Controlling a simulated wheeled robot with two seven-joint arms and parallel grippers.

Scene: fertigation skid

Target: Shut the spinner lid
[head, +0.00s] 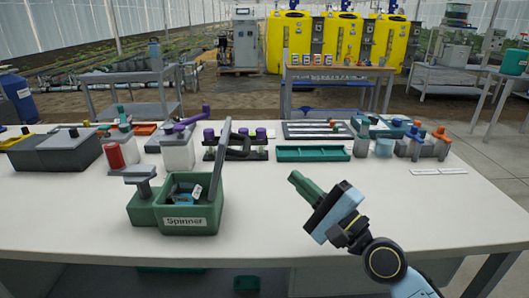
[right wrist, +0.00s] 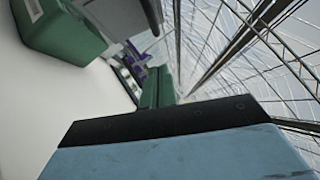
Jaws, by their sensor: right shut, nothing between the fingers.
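The spinner (head: 188,219) is a green open-topped box with a "Spinner" label on its front, at the left of the white table. Its grey lid (head: 219,163) stands up, open, on the box's right side, leaning slightly right. Something blue and a pale tag show inside the box. My right gripper (head: 292,178) is shut and empty, above the table to the right of the lid and apart from it. In the right wrist view the green box (right wrist: 62,28) shows at the upper left. My left gripper is in neither view.
A grey T-shaped part (head: 140,178) rises at the spinner's left side. Behind stand a white container (head: 177,155), a rack with purple caps (head: 235,150) and a green tray (head: 313,154). The tabletop between spinner and right gripper is clear.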

